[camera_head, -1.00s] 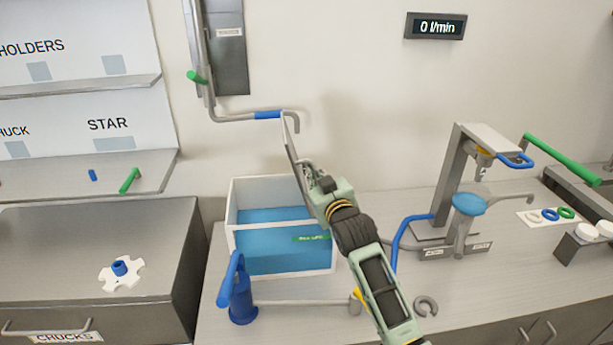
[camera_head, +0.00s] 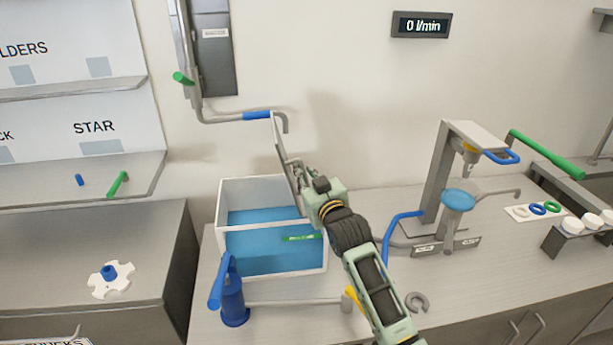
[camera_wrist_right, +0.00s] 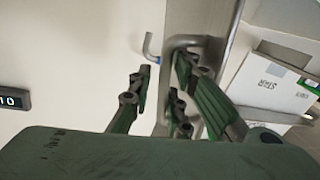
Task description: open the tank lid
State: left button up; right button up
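The white tank (camera_head: 220,210) stands on the counter with blue contents visible through its open top and front. Its lid (camera_head: 281,140) stands steeply raised at the tank's right side, seen nearly edge-on. My right gripper (camera_head: 307,187) is at the lid's outer face, close to its lower half. In the right wrist view, the fingers (camera_wrist_right: 160,93) are spread, with one side of the lid's grey loop handle (camera_wrist_right: 164,80) between them. A gap shows between the left finger and the bar; contact on the other side is unclear. My left gripper is not in view.
A grey pipe (camera_head: 226,118) with a blue sleeve ends in a hook just behind the lid's top. A blue pump-like part (camera_head: 234,300) stands before the tank. A grey stand (camera_head: 446,175) is to the right. A display (camera_head: 420,25) reads 0 l/min.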

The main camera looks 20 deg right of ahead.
jog(key=shift+s, duration=0.1)
jog(key=s+a, duration=0.1)
jog(key=s, duration=1)
jog(key=shift+s+r, duration=0.3)
jog(key=shift+s, duration=0.1)
jog(key=shift+f, duration=0.1)
